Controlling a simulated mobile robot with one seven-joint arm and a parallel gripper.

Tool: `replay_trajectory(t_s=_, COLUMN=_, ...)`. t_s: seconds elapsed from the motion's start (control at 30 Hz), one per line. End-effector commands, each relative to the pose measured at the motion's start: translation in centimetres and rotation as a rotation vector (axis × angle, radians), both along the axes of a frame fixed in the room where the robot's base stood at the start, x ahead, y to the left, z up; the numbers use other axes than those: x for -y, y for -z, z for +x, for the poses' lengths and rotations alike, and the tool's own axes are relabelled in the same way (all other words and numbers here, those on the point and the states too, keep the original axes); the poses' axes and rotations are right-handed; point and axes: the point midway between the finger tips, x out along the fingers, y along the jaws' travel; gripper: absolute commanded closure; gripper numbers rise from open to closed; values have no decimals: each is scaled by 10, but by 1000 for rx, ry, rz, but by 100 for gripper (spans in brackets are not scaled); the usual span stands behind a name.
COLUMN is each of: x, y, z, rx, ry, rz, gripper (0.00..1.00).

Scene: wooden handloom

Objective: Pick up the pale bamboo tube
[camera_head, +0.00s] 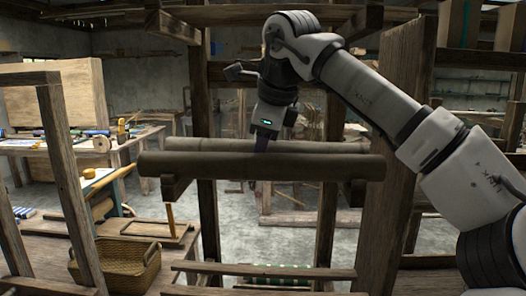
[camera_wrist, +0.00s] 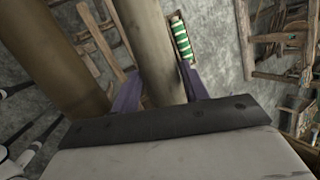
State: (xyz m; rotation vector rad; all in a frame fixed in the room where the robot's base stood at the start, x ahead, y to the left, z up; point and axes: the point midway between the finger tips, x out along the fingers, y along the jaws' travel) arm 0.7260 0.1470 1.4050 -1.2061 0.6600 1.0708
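Two long round tubes lie level, one behind the other, across the wooden frame in the head view. The rear one (camera_head: 210,145) is slightly paler, and I take it as the pale bamboo tube; the front one (camera_head: 215,166) is thicker and darker. My gripper (camera_head: 262,145) points down at the rear tube, with a finger in front of it. In the wrist view my gripper (camera_wrist: 157,84) has its purple fingers on either side of the paler tube (camera_wrist: 152,40), very close to its sides. I cannot tell whether they press on it. The thicker tube (camera_wrist: 50,60) lies to the left, apart from the fingers.
Wooden loom posts (camera_head: 400,120) stand close on the right, beside my arm. A woven basket (camera_head: 118,262) sits on a wooden bench at lower left. A green-and-white striped roll (camera_wrist: 181,38) lies beyond the right finger. A cluttered table (camera_head: 85,147) stands at left.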

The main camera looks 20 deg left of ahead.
Motion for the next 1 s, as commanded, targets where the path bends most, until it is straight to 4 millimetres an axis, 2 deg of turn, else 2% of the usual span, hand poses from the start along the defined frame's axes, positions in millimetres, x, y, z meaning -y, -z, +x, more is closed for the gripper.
replay_trajectory(t_s=0.03, x=0, y=0, z=0, rx=0, ry=0, rz=0, gripper=66)
replay_trajectory(t_s=0.13, x=0, y=0, z=0, rx=0, ry=0, rz=0, gripper=79)
replay_trajectory(t_s=0.17, x=0, y=0, z=0, rx=0, ry=0, rz=0, gripper=81)
replay_trajectory(t_s=0.63, x=0, y=-4, z=0, rx=0, ry=3, rz=-1, gripper=81)
replay_trajectory(t_s=1.0, x=2, y=2, z=-4, rx=253, ry=3, rz=49, gripper=81)
